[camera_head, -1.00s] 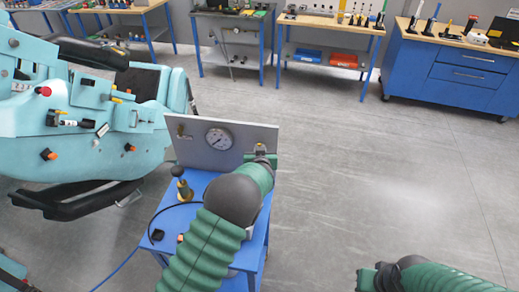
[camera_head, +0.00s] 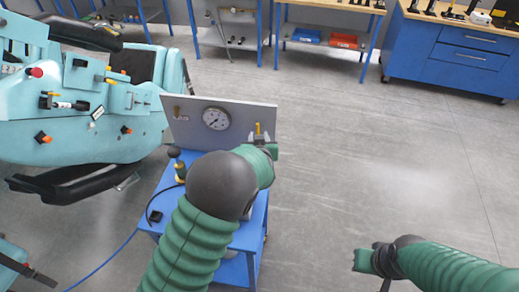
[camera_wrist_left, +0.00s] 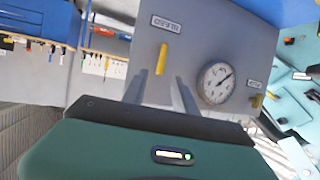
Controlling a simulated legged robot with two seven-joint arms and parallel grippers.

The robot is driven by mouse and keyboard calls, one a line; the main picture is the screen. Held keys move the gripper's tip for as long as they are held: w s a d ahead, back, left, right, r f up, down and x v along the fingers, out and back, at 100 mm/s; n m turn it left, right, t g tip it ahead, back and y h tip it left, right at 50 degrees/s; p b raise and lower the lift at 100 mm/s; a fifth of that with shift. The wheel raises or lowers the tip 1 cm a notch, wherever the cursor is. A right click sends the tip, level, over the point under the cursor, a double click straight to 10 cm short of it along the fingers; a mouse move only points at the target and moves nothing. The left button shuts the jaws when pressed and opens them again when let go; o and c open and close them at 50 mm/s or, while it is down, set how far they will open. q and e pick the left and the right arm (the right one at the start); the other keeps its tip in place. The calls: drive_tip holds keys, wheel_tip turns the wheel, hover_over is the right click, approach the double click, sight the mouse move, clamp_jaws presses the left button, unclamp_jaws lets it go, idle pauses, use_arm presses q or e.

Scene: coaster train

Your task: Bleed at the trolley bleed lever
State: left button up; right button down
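A grey panel (camera_head: 245,112) with a round gauge (camera_head: 216,118) stands upright on a blue trolley (camera_head: 250,235). A yellow lever (camera_head: 258,129) is at the panel's right side; it also shows upright in the left wrist view (camera_wrist_left: 161,58), near a label too inverted to read surely. A second yellow lever (camera_head: 178,112) is at the panel's left. My left gripper (camera_head: 264,144) is in front of the right-hand lever. In the wrist view its fingers (camera_wrist_left: 160,92) are apart, with the lever beyond the gap, seemingly untouched. My right gripper (camera_head: 366,260) is low at the right; its fingers are unclear.
A dark-topped yellow fitting (camera_head: 178,165) and a black hose stand on the trolley's left. A teal machine (camera_head: 90,125) is close on the left. Workbenches line the back, with a blue cabinet (camera_head: 460,60) at right. The floor right of the trolley is clear.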

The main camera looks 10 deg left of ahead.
use_arm(q)
drive_tip(key=v, duration=0.9)
drive_tip(key=shift+s+b, duration=0.3)
drive_tip(key=shift+b, duration=0.1)
